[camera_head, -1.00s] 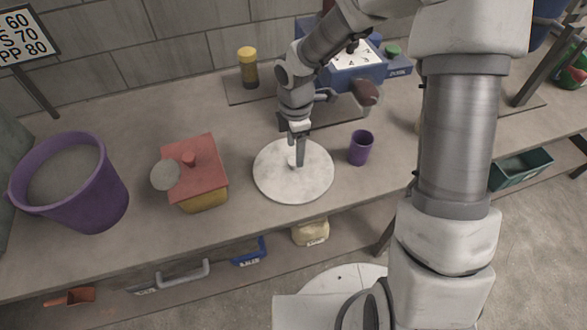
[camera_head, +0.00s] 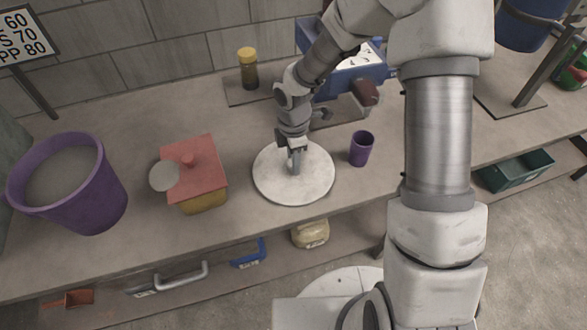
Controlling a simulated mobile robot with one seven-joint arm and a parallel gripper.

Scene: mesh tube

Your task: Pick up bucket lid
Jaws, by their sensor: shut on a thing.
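The bucket lid (camera_head: 308,184) is a round, pale, flat disc lying on the grey workbench, between the red-topped box and the purple cup. My gripper (camera_head: 296,166) points down at the middle of the lid, shut on what looks like its small centre knob. The gripper hides most of the knob. The lid looks flat and at bench level; I cannot tell whether it is lifted at all. A purple bucket (camera_head: 88,200) filled with grey material stands open at the left end of the bench.
A box with a red lid (camera_head: 205,165) and a grey round piece (camera_head: 164,176) stand left of the bucket lid. A purple cup (camera_head: 361,150) stands close on its right. A yellow-capped jar (camera_head: 248,68) and a blue scale (camera_head: 350,78) are behind. My arm crosses the right side.

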